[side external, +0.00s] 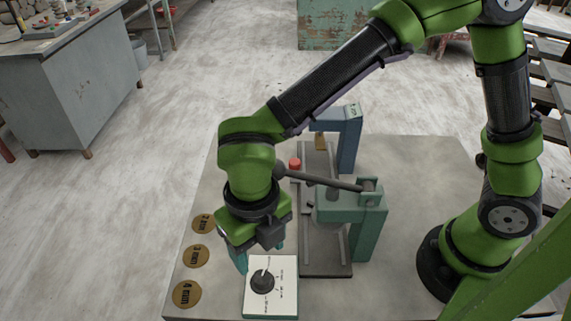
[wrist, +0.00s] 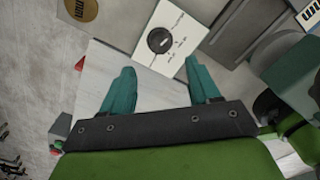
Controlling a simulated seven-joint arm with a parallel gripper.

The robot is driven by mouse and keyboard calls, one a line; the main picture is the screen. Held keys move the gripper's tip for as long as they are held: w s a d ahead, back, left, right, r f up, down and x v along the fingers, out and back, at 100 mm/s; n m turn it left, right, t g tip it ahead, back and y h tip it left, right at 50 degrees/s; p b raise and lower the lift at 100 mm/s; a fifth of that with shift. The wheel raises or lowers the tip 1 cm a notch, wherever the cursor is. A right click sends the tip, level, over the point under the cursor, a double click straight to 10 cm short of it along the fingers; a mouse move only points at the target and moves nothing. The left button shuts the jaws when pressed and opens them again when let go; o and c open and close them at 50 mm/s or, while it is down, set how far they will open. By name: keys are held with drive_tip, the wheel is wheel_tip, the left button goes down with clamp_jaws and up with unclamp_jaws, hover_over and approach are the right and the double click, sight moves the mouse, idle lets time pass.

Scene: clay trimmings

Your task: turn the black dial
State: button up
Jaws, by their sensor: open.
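The black dial (side external: 262,281) sits on a white panel box (side external: 285,301) at the front of the table, with printed marks around it and a light pointer line. In the wrist view the dial (wrist: 160,40) lies on the white panel (wrist: 184,24), ahead of and between the fingers but beyond their tips. My gripper (wrist: 157,75) is open, with two teal fingers spread apart and nothing between them. In the side view my gripper (side external: 259,262) is just behind the panel box, pointing down. Its fingertips are partly hidden there, and it does not hold the dial.
Round brass plates (side external: 187,295) marked in mm lie left of the panel. A green press with a lever (side external: 352,207) and a blue stand (side external: 350,140) are at right and behind. A small red knob (side external: 295,163) stands near the stand. The table right of the press is clear.

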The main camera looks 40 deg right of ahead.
sight(262, 277)
wheel_tip(262, 277, down, 8)
drive_tip(key=shift+f, duration=0.25)
drive_tip(key=c, duration=1)
drive_tip(key=shift+c, duration=0.2)
